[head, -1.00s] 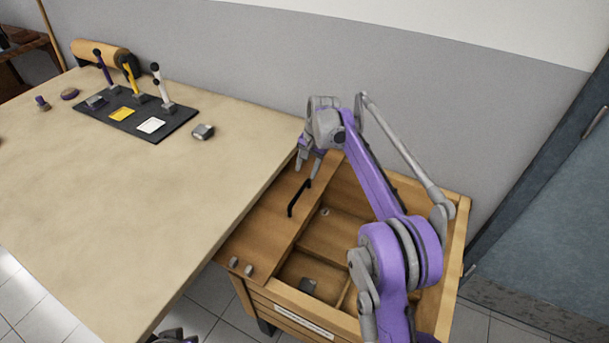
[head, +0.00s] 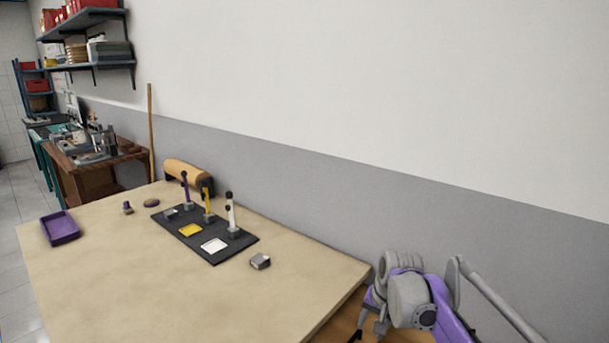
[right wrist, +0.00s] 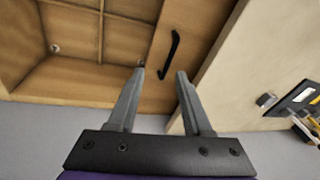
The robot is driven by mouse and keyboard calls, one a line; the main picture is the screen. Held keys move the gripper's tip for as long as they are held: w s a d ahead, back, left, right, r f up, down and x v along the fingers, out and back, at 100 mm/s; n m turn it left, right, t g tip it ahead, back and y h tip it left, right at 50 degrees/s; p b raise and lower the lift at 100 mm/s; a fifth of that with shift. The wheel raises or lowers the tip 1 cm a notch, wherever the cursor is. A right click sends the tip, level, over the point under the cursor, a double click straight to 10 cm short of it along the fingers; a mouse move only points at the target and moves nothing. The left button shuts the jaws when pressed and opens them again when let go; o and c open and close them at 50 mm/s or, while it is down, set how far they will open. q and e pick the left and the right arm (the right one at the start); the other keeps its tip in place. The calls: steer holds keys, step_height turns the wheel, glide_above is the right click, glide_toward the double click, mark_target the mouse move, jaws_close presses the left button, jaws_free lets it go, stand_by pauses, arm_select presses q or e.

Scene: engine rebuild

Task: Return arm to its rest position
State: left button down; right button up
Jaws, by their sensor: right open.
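My right arm with its purple and grey links reaches in at the lower right of the head view. My right gripper (head: 370,328) hangs beside the table's right end, over the wooden crate. In the right wrist view my right gripper (right wrist: 160,78) is open, with nothing between its two grey fingers. The wooden crate (right wrist: 80,80) lies beyond the fingers, with a divided inside. Its sliding lid (right wrist: 165,55) bears a black handle (right wrist: 174,50), just past the fingertips and apart from them. My left gripper is not in view.
The table (head: 180,290) fills the lower left. The grey wall (head: 320,200) stands behind.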

steer(key=s+r+n+t+p, duration=0.1)
steer(key=s+r+n+p, duration=0.15)
steer(key=s, duration=1.25)
steer(key=s+d+f+n+t+h+p, duration=0.1)
steer(key=s+f, duration=0.4)
steer(key=s, duration=0.9)
steer(key=shift+s+n+t+p, duration=0.4)
steer(key=shift+n+p, duration=0.05)
steer(key=shift+n, duration=0.6)
